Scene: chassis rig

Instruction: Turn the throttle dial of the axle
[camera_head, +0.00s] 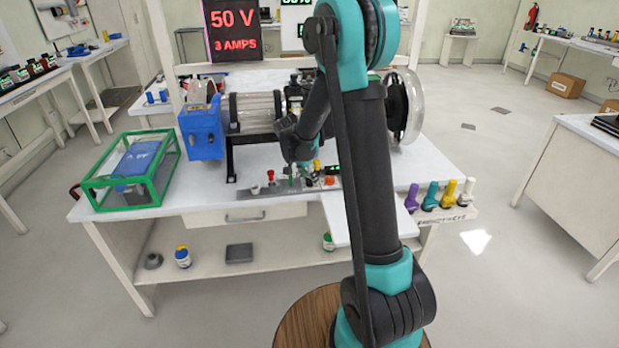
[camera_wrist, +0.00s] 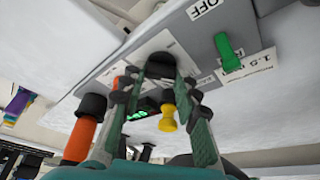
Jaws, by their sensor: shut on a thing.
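In the wrist view my gripper (camera_wrist: 160,76) has its two fingers on either side of a dark round knob (camera_wrist: 160,60) on the grey control panel (camera_wrist: 110,74). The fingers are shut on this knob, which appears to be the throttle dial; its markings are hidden. In the head view my gripper (camera_head: 301,172) is low over the panel (camera_head: 258,191) at the table's front, and the dial is hidden there. The axle rig stands behind, with a blue housing (camera_head: 202,130), a ribbed cylinder (camera_head: 254,108) and a clear disc (camera_head: 409,106) at the right.
Close to the fingers are a yellow knob (camera_wrist: 168,119), an orange black-capped part (camera_wrist: 80,132) and a green switch (camera_wrist: 227,50) near an OFF label. A green-framed box (camera_head: 131,170) stands left on the white table. Several coloured handles (camera_head: 430,199) line the right edge.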

